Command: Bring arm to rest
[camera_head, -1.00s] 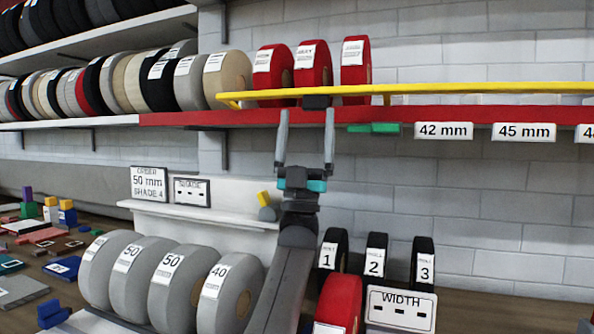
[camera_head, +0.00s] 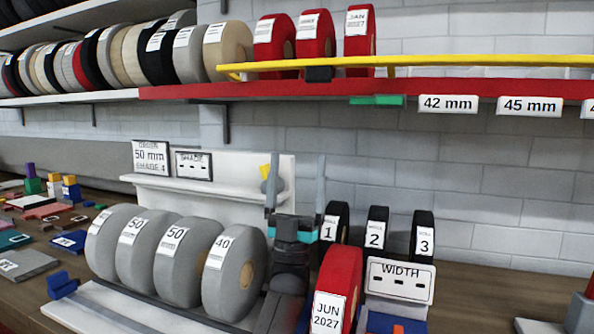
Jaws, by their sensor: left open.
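My left gripper (camera_head: 296,160) is open and empty. Its two grey fingers point up, well apart, in front of the white stand and the grey block wall. It is below the red shelf (camera_head: 300,91), just right of the row of grey rolls and left of the small black rolls. A red roll labelled JUN 2027 (camera_head: 342,265) stands close to the right of my left arm. My right gripper is not in view.
Several grey rolls (camera_head: 184,268) stand in a row on a white rack. Black rolls numbered 1, 2 and 3 (camera_head: 423,220) stand behind a WIDTH sign (camera_head: 400,281). Three red rolls (camera_head: 310,60) stand on the shelf behind a yellow bar (camera_head: 450,61). Coloured blocks lie at left.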

